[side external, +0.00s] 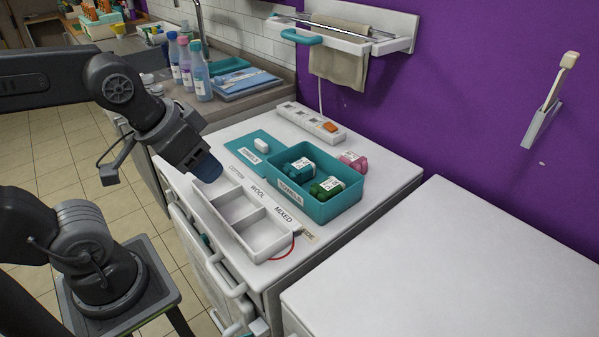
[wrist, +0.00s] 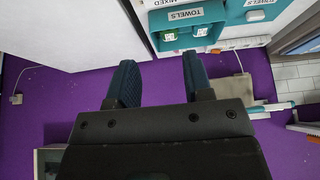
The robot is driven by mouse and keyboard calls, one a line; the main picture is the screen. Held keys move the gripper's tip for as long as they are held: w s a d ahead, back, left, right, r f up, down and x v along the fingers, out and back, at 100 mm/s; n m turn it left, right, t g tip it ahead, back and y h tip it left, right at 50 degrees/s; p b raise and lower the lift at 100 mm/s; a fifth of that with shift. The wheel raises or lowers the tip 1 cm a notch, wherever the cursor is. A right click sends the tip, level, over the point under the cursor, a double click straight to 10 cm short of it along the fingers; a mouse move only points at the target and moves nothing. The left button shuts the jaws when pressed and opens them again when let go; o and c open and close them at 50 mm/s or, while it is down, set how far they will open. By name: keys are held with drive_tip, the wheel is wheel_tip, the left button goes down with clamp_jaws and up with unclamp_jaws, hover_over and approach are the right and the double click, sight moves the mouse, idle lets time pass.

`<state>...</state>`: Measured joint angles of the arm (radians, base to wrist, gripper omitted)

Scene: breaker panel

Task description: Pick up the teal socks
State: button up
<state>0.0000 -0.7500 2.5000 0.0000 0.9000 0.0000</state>
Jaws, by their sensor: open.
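The teal socks (side external: 294,173), a rolled bundle with a white label, lie in the back-left part of a teal bin (side external: 322,213) marked TOWELS. A green bundle (side external: 320,192) lies beside them in the same bin. My gripper (side external: 208,168) is above the left end of the white tray, left of the bin and apart from the socks. In the wrist view my gripper (wrist: 161,78) shows two dark fingers spread with nothing between them. The bin (wrist: 186,14) is at the top there, beyond the fingertips; its contents are small and partly unclear.
A white divided tray (side external: 270,245) marked COTTON, WOOL and MIXED stands in front of the bin. A pink bundle (side external: 353,160) lies behind the bin. The white top at right (side external: 450,270) is clear.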

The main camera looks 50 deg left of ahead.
drive_tip(key=shift+o, duration=0.2)
drive_tip(key=o, duration=0.5)
drive_tip(key=shift+c, duration=0.2)
drive_tip(key=g, duration=0.6)
hover_over(299, 165)
wheel_tip(299, 165, down, 10)
wheel_tip(299, 165, down, 8)
drive_tip(key=shift+s+f, duration=0.1)
drive_tip(key=shift+f, duration=2.9)
